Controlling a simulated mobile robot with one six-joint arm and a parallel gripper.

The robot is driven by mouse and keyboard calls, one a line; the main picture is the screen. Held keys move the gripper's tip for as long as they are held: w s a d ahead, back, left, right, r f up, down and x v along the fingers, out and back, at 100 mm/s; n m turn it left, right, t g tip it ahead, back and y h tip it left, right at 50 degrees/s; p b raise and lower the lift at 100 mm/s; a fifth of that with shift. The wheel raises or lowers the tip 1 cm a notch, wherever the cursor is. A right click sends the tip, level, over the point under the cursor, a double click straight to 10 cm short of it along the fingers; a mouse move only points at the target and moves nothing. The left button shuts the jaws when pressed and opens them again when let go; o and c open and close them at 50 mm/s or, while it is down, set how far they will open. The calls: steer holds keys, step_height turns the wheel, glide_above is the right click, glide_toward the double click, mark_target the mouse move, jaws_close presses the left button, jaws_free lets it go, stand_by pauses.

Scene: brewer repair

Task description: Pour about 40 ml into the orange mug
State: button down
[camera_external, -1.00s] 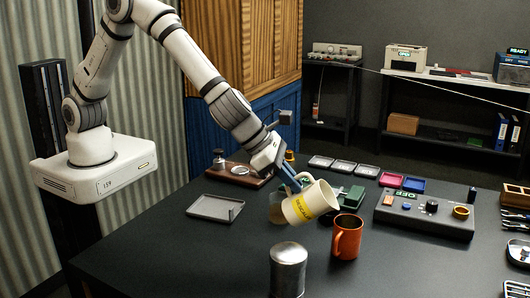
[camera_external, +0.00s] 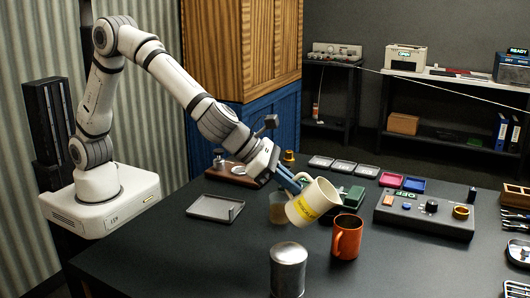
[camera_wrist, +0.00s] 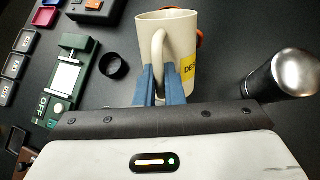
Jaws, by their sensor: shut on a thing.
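My gripper (camera_external: 292,182) is shut on the handle of a cream mug with a yellow label (camera_external: 312,202). The cream mug is held above the table and tilted, in the external view just left of and above the orange mug. The orange mug (camera_external: 347,237) stands upright on the dark table. In the wrist view the blue fingers (camera_wrist: 163,85) close on the handle of the cream mug (camera_wrist: 182,35), and only a sliver of the orange mug (camera_wrist: 200,38) shows behind it. What the cream mug holds is hidden.
A metal canister (camera_external: 288,270) stands in front of the mugs, and shows at right in the wrist view (camera_wrist: 285,75). A glass-like container (camera_external: 278,208) is behind the cream mug. A grey tray (camera_external: 214,208) lies left. A control box (camera_external: 425,215) stands right.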

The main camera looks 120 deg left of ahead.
steer(key=b, duration=0.3)
steer(key=shift+f+t, duration=0.3)
steer(key=shift+f, duration=0.05)
steer(key=s+f+t+b, duration=0.1)
steer(key=f+b, duration=0.2)
steer(key=b, duration=0.8)
steer(key=f+t+y+b, duration=0.1)
steer(key=f+t+b, duration=0.1)
steer(key=b, duration=1)
steer(key=s+f+t+y+b, duration=0.1)
steer(key=f+b, duration=0.3)
steer(key=b, duration=0.7)
steer(key=shift+s+d+n+t+b, duration=0.15)
steer(key=shift+s+n+t+b, duration=0.15)
steer(key=shift+n+t, duration=0.15)
steer(key=shift+f+t+y+b, duration=0.1)
steer(key=shift+t+y+b, duration=0.2)
steer(key=shift+b, duration=0.75)
steer(key=b, duration=0.4)
steer(key=shift+s+f+t, duration=0.2)
steer(key=shift+f+t, duration=0.05)
steer(key=b, duration=0.2)
steer(key=t+b, duration=0.1)
steer(key=shift+s+f+n+y+b, duration=0.15)
steer(key=shift+s+n+y+b, duration=0.1)
steer(key=shift+y+b, duration=0.1)
